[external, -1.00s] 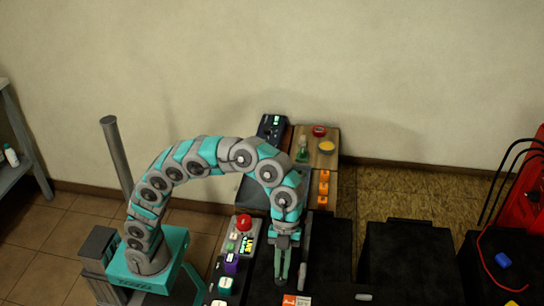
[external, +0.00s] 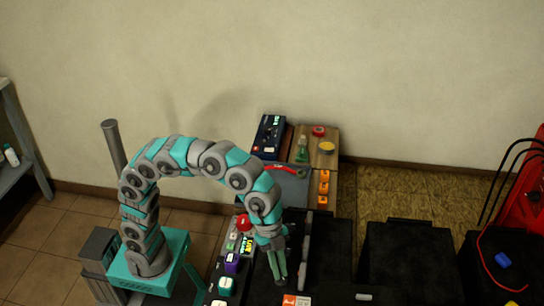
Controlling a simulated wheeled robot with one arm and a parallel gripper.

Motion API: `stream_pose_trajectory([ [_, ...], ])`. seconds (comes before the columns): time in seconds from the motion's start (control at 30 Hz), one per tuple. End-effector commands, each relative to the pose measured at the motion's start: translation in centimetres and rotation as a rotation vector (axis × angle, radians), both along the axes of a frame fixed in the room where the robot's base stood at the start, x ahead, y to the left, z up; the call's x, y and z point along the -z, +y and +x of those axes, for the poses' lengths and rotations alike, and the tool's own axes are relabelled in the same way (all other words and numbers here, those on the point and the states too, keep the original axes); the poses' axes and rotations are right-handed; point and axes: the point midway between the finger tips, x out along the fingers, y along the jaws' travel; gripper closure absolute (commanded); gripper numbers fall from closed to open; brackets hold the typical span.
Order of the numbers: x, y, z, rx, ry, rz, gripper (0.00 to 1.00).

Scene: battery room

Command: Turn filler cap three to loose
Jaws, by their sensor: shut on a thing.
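My gripper (external: 279,279) points down over the black battery case (external: 328,265) at the bottom middle of the external view. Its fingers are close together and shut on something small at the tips. The held thing is hidden, and I cannot make out which filler cap it is. The wrist above leans to the left of the fingertips. The numbers and settings of the filler caps cannot be read from this view.
Left of the gripper is a panel with a red knob (external: 243,222) and a purple block (external: 232,262). Behind stand a wooden board with a yellow disc (external: 327,148), a red cable (external: 285,168) and orange pieces (external: 323,189). A red machine (external: 525,195) is far right.

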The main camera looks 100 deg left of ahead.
Motion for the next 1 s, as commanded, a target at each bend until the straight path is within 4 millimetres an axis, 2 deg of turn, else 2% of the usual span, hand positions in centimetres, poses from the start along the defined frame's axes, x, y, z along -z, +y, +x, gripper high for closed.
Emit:
stream_pose_trajectory([
  [0.6, -0.10, -0.40, -0.36, -0.554, 0.000, 0.004, 1.00],
  [1.0, -0.02, -0.65, -0.39, -0.750, 0.001, 0.003, 1.00],
])
